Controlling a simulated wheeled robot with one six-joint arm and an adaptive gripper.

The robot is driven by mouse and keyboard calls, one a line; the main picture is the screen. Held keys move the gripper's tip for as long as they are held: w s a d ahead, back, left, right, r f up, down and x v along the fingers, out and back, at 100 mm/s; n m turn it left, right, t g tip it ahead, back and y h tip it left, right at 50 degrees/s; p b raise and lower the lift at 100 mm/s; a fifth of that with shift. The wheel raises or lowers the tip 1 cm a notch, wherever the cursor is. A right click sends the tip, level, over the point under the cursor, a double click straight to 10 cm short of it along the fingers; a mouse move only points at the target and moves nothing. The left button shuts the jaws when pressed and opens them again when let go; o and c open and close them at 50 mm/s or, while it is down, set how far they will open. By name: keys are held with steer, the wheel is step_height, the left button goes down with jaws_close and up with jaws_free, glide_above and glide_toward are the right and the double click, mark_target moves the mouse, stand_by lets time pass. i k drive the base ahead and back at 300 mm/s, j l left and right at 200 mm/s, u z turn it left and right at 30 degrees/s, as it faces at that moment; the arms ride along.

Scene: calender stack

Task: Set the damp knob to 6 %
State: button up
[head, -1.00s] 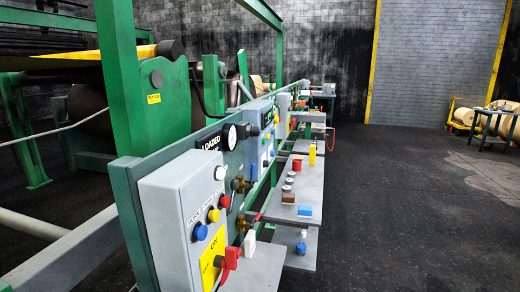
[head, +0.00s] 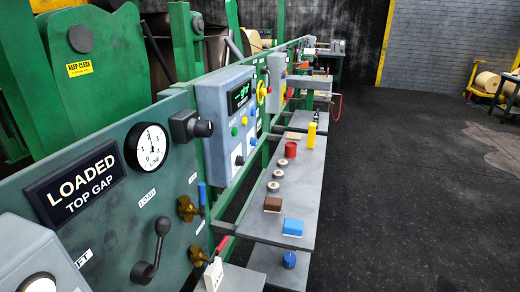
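No knob in the head view carries a readable "damp" label. A grey control box (head: 214,120) on the green panel has a dark display with green digits (head: 239,96), too small to read. A yellow rotary handle (head: 262,92) is just beyond this box. I cannot tell which of these is the damp knob. My gripper is not in view.
The near panel holds a "LOADED TOP GAP" sign (head: 75,187), a dial gauge (head: 147,147), a black lever (head: 153,250) and brass valves. A grey shelf (head: 275,238) with blocks, a red can and a yellow bottle juts out to the right. The dark floor (head: 410,200) is clear.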

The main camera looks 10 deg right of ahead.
mark_target(254, 142)
steer(key=i+l+z, duration=0.1)
steer(key=i+l, duration=0.15)
steer(key=l, duration=0.2)
steer(key=i+l, duration=0.25)
steer(key=l, duration=0.2)
steer(key=i+l+z, duration=0.15)
steer(key=l, duration=0.3)
steer(key=i, duration=0.1)
